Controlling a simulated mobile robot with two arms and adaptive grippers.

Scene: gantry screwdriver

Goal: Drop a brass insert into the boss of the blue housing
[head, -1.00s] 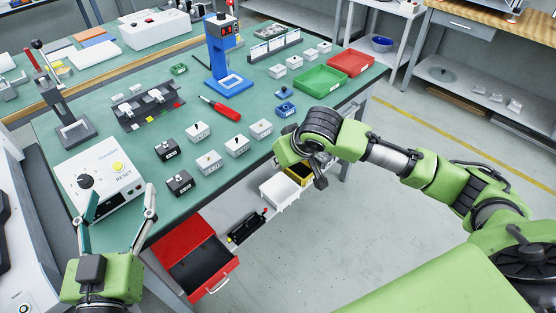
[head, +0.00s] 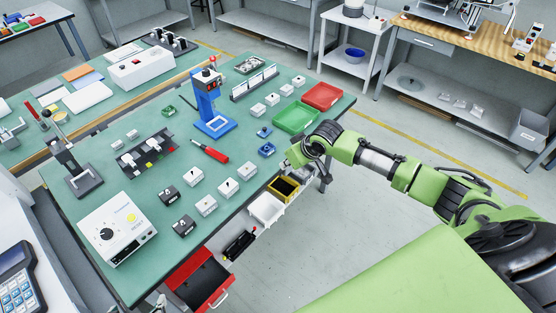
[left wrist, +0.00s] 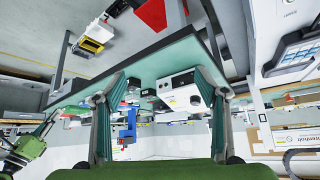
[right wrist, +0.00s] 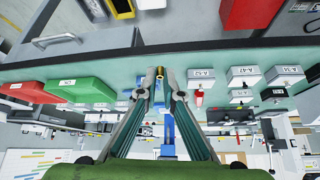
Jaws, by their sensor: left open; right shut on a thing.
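My right gripper (right wrist: 160,76) is shut on a small brass insert (right wrist: 160,72), which shows between its fingertips in the right wrist view. In the head view this gripper is near the table's front edge, largely hidden by its own wrist. Two small blue parts lie on the green table beyond it: a nearer one (head: 266,150) and a farther one (head: 264,132). I cannot tell from here which is the housing with the boss. My left gripper (left wrist: 160,96) is open and empty in the left wrist view; only a bit of it shows at the head view's bottom edge.
A yellow bin (head: 285,188) and a white bin (head: 266,209) sit below the table's front edge.

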